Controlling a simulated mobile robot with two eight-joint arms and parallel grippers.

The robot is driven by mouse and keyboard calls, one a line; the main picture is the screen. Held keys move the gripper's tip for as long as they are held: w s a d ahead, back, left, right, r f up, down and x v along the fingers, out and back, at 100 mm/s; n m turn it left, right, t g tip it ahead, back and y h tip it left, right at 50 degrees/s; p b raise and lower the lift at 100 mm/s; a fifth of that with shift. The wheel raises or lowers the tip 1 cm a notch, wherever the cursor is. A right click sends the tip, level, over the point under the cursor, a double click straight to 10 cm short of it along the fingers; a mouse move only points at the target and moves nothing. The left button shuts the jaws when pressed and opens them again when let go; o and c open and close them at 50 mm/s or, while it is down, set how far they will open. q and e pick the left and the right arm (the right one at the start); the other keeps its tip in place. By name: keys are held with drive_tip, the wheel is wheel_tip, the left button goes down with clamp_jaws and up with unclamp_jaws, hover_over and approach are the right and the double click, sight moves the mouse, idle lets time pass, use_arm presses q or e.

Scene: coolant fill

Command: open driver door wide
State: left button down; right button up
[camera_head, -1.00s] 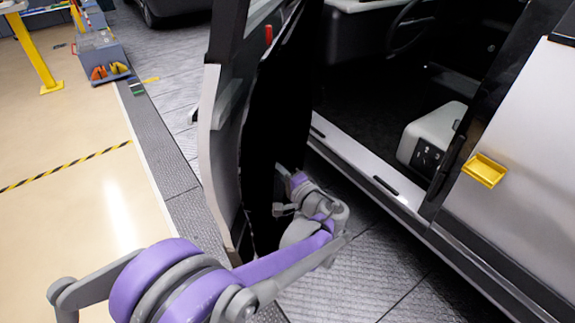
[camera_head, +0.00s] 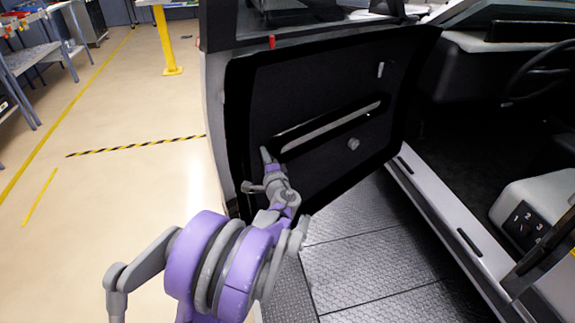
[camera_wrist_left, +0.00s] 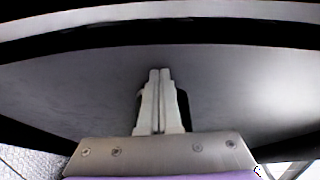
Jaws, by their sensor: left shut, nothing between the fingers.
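The driver door (camera_head: 310,150) stands open at a wide angle to the car, with its black inner panel facing me in the head view. My left gripper (camera_head: 265,158) is at the inner panel near its free-edge side, beside the long armrest pull (camera_head: 330,128). In the left wrist view my left gripper (camera_wrist_left: 160,75) is shut with its fingers together and nothing between them. The door's panel (camera_wrist_left: 235,75) fills the view in front of the fingertips. I cannot tell whether they touch it. My right gripper is not in view.
The doorway sill (camera_head: 440,200) and a white seat base (camera_head: 540,205) are at the right, with a steering wheel (camera_head: 545,70) above. A yellow post (camera_head: 165,40) and a striped floor line (camera_head: 135,146) are beyond the door. The floor left of the door is clear.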

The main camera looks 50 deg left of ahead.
sight(252, 152)
use_arm(q)
drive_tip(key=a, duration=0.2)
drive_tip(key=s+a, duration=0.1)
drive_tip(key=a, duration=0.2)
drive_tip(key=s+a, duration=0.1)
drive_tip(key=a, duration=0.1)
drive_tip(key=shift+a, duration=0.4)
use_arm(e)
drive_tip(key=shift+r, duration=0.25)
use_arm(q)
drive_tip(key=shift+w+d, duration=0.1)
drive_tip(key=shift+d, duration=0.25)
drive_tip(key=p+v, duration=0.1)
drive_tip(key=v, duration=0.3)
drive_tip(key=shift+d+r, duration=0.15)
drive_tip(key=shift+d, duration=0.25)
drive_tip(key=s+d+p, duration=0.1)
drive_tip(key=s+d, duration=0.4)
drive_tip(key=s, duration=0.1)
drive_tip(key=shift+d, duration=0.35)
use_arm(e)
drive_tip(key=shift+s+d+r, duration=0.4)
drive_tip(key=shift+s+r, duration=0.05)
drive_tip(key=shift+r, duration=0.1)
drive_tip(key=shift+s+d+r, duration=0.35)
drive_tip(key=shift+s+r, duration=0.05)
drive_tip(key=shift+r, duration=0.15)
